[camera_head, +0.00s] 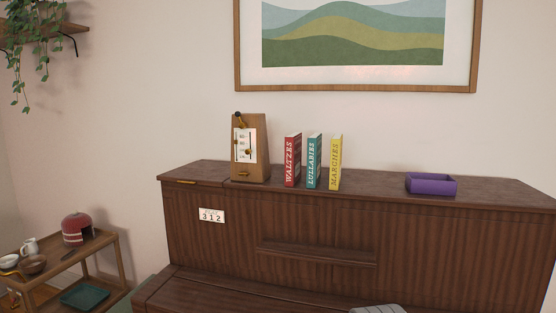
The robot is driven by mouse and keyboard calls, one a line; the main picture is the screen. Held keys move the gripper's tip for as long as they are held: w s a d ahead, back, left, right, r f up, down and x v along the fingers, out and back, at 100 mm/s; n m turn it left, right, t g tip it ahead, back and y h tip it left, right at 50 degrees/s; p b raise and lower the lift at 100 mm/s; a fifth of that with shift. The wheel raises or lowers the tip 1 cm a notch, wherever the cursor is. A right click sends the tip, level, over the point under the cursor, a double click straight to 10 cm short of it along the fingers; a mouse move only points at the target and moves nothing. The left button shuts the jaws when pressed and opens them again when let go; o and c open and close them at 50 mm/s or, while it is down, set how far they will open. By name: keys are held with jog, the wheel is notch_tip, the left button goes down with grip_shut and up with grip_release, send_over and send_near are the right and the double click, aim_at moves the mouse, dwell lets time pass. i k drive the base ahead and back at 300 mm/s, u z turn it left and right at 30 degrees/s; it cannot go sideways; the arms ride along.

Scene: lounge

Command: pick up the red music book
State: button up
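The red music book (292,160), lettered WALTZES on its spine, stands upright on top of the brown piano (400,240). A teal book (314,161), lettered LULLABIES, stands just to its right. A yellow book (335,162), lettered MARCHES, stands to the right of the teal one. The spines face me, and narrow gaps show between the books.
A wooden metronome (250,149) stands close left of the red book. A purple open box (431,184) sits farther right, with clear piano top between. A framed picture (355,88) hangs above. A wooden cart (98,243) is at lower left. A grey ribbed shape (378,309) shows at the bottom edge.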

aim_at(293, 141)
jog(key=z, duration=0.05)
jog(key=i, duration=0.95)
jog(key=u, duration=0.05)
